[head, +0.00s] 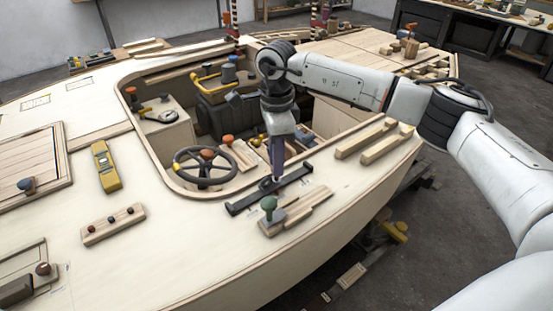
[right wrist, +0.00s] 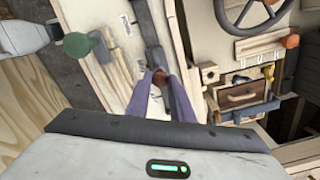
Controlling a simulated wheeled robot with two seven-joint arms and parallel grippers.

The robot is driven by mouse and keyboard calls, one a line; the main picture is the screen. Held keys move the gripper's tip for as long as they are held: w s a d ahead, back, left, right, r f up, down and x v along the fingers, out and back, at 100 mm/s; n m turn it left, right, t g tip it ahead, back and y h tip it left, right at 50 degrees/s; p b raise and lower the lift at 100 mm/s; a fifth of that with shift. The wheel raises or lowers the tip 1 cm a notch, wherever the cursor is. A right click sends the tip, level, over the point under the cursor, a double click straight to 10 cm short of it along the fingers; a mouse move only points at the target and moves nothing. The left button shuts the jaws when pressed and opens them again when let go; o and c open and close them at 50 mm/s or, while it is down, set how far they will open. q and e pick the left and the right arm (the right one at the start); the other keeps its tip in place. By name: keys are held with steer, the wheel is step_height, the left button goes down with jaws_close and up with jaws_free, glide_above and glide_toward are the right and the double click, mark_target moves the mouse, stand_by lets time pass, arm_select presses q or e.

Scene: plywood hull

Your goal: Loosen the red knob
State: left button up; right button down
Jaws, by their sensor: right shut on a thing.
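My right gripper (head: 275,178) points down at the middle of a dark bar (head: 240,206) that lies on the deck near its front right edge. In the right wrist view its two purple-grey fingers (right wrist: 162,85) close in over the same bar (right wrist: 149,30). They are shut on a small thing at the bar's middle. This is likely the red knob (right wrist: 160,77); only a little reddish colour shows between the fingertips, and most is hidden. My left gripper is not in view.
A green knob (head: 268,203) on a wooden block stands close in front of the bar. The cockpit opening, with a steering wheel (head: 205,166) and an orange knob (head: 228,140), lies behind. A yellow level (head: 105,166) and a strip with small dark red knobs (head: 113,225) lie left.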

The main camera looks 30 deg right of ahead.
stand_by(0.3)
steer(key=c, duration=1.6)
jaws_free()
steer(key=shift+o, duration=0.2)
steer(key=shift+r, duration=0.55)
step_height(320, 180, up, 9)
